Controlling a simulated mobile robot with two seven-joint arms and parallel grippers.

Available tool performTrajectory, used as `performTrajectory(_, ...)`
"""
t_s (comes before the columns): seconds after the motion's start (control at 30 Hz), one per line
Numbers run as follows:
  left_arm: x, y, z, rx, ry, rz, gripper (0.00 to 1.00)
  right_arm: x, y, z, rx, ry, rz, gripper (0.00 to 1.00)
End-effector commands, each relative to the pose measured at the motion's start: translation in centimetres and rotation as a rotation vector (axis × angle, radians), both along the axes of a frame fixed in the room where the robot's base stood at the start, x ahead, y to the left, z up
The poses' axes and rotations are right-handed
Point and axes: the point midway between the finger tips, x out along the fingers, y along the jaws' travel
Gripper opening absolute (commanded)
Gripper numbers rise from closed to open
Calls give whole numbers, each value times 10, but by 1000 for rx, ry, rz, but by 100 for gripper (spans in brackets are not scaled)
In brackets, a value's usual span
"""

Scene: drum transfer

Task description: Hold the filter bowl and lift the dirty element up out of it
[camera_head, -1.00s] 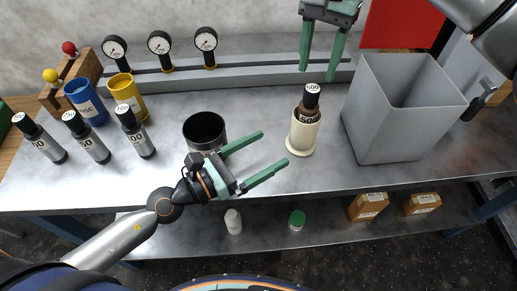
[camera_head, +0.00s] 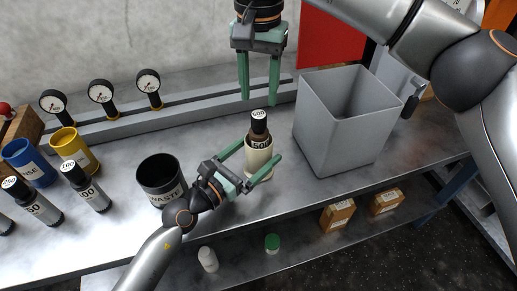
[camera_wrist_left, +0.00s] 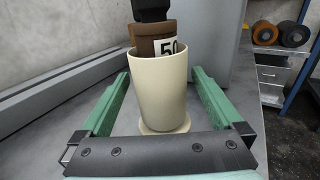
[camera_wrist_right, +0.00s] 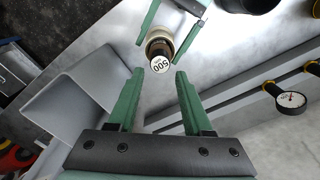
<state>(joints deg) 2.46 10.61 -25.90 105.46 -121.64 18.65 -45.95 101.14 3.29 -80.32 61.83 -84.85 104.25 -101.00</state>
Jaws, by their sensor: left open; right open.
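The cream filter bowl (camera_head: 257,160) stands upright on the metal bench. The brown dirty element (camera_head: 259,133), with a black top marked 500, sticks up out of it. My left gripper (camera_head: 262,165) is open, with its fingers on either side of the bowl. In the left wrist view the bowl (camera_wrist_left: 158,90) stands between the fingers, with gaps showing. My right gripper (camera_head: 259,98) is open and points down, above and behind the element. In the right wrist view the element's 500 cap (camera_wrist_right: 160,64) lies beyond the fingertips, and nothing is between the fingers.
A grey open bin (camera_head: 335,130) stands right of the bowl. A black waste container (camera_head: 162,182) stands left of it. Blue (camera_head: 28,165) and yellow (camera_head: 75,150) cups, black-capped elements and gauges are farther left. Boxes sit on the lower shelf.

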Motion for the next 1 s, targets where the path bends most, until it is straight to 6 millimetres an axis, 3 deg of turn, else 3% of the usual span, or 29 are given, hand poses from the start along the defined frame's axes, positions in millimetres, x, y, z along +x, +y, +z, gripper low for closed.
performTrajectory(0.43, 7, -7, 0, 0, 0, -1, 99, 0, 0, 0, 0, 0, 0, 50)
performTrajectory(1.0, 7, -6, 0, 0, 0, 0, 35, 0, 0, 0, 0, 0, 0, 50)
